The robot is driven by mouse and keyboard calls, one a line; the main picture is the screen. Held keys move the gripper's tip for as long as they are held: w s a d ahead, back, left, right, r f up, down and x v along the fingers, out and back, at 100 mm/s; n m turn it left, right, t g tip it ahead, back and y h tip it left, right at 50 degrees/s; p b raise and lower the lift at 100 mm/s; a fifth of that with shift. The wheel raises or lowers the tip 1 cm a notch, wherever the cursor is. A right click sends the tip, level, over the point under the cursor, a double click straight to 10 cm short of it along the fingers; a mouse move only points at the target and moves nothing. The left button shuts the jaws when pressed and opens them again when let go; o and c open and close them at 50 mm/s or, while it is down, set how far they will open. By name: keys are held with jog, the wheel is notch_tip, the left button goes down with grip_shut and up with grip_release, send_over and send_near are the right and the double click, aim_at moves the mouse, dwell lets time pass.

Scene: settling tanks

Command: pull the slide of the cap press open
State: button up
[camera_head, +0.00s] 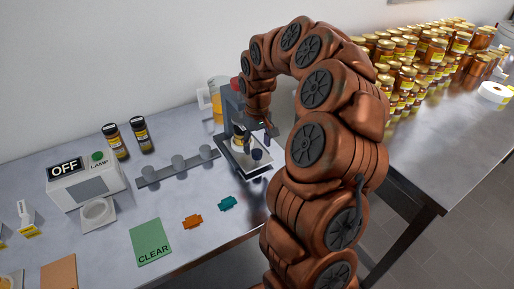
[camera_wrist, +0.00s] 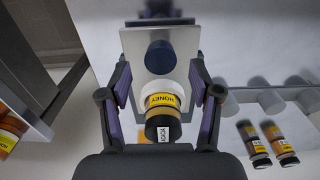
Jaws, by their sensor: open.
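The cap press (camera_head: 229,105) is a grey upright frame with a red part at its top, at the table's right. Its pale slide plate (camera_head: 236,158) shows low at the front and also in the wrist view (camera_wrist: 134,45). A dark blue round knob (camera_head: 257,154) stands on the plate; in the wrist view the knob (camera_wrist: 160,57) lies just ahead of my fingertips. A honey jar (camera_wrist: 163,122) with a white ring around it sits between my finger sides. My gripper (camera_wrist: 160,78) is open. Whether its fingers touch anything is unclear. My arm partly hides the press.
A grey rail with several round posts (camera_head: 178,163) lies left of the press. Two dark-lidded jars (camera_head: 115,141), a lamp box reading OFF (camera_head: 86,185), a green CLEAR card (camera_head: 150,241) and small orange and teal pieces share the table. Many honey jars (camera_head: 420,60) fill the right table.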

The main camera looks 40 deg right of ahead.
jog(key=shift+f, duration=1.35)
grip_shut()
